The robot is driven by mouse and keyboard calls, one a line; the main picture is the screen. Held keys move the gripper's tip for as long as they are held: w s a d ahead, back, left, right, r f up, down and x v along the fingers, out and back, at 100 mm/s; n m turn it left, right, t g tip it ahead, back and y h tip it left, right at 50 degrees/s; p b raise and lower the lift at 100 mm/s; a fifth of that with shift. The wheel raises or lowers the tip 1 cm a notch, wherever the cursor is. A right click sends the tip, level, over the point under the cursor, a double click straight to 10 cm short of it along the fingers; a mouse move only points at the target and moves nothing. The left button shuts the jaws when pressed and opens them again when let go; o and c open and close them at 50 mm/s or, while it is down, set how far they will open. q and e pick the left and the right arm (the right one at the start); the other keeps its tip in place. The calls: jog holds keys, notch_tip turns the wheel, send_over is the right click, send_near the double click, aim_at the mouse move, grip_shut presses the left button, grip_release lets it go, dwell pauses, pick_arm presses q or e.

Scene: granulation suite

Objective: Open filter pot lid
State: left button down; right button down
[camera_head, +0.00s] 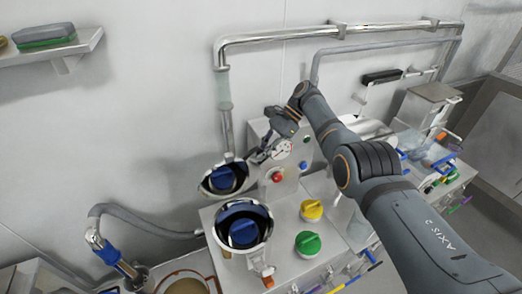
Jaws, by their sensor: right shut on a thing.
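The filter pot (243,228) stands on the front left of the steel cabinet. It is round and dark-rimmed, with a blue part inside. Just behind it a round, shiny lid (207,188) stands tilted up, its face toward me and showing blue in its middle. My right gripper (262,154) is at the right upper edge of this lid, shut on it, as far as I can tell on its edge or handle. The exact contact is small and partly hidden by the fingers. My left gripper is not in view.
A control box with a gauge (282,149) and red button (278,175) stands right beside the gripper. Yellow (312,210) and green (308,243) knobs sit on the cabinet top. A steel pipe (225,110) rises behind the lid. A grey hose (140,216) lies left.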

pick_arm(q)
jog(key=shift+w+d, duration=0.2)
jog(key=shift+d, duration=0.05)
pick_arm(e)
jog(key=shift+w+r, duration=0.15)
jog(key=shift+r, duration=0.05)
jog(key=c, duration=1.6)
grip_release()
jog(key=shift+d, duration=0.15)
jog(key=shift+c, duration=0.2)
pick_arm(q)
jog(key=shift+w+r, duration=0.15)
pick_arm(e)
jog(key=shift+o, duration=1.2)
jog(key=shift+d, duration=0.2)
jog(key=shift+a+f, duration=0.1)
jog(key=shift+a, duration=0.1)
jog(key=shift+r, duration=0.4)
notch_tip(320, 180, up, 9)
jog(key=shift+r, duration=0.15)
jog(key=shift+d, duration=0.2)
